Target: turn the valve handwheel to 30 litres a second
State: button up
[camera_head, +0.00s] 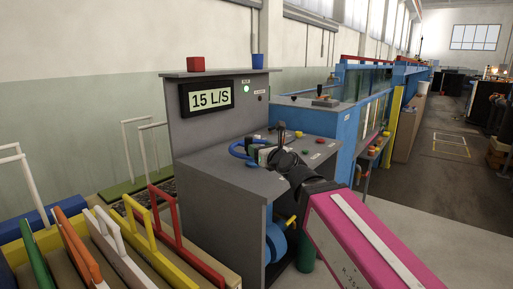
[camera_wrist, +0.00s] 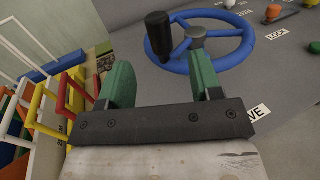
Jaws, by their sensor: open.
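The blue valve handwheel (camera_wrist: 232,56) has a grey hub and a black upright knob (camera_wrist: 158,36) on its rim. It lies on the grey console top, and its left part shows in the head view (camera_head: 236,150), the rest hidden behind my gripper. The display (camera_head: 211,97) above the console reads 15 L/S. My gripper (camera_wrist: 161,70) is open, with green fingers apart. In the wrist view the knob appears beyond the fingertips, between them in the picture; no contact shows. In the head view my gripper (camera_head: 266,152) is over the console beside the wheel.
A red block (camera_head: 196,64) and a blue cup (camera_head: 258,61) stand on the panel's top. Coloured knobs and a LOCK label (camera_wrist: 277,36) are right of the wheel. Coloured frames (camera_head: 110,235) crowd the left.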

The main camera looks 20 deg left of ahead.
jog(key=shift+w+r, duration=0.1)
jog(key=shift+w, duration=0.1)
jog(key=c, duration=0.9)
jog(key=shift+w+a+r+n+g, duration=0.2)
jog(key=shift+w+n+g, duration=0.05)
jog(key=shift+n+g, duration=0.05)
grip_shut()
jog(key=w+d+r+n+g+h, duration=0.5)
jog(key=d+r+n+g, duration=0.2)
jog(key=d+r+g, duration=0.25)
jog(key=s+a+r+x, duration=0.1)
jog(key=a+r+x, duration=0.1)
jog(key=x, duration=1.1)
jog(key=shift+s+a+f+g, duration=0.15)
jog(key=shift+s+a+g, duration=0.05)
jog(key=shift+a+g, duration=0.25)
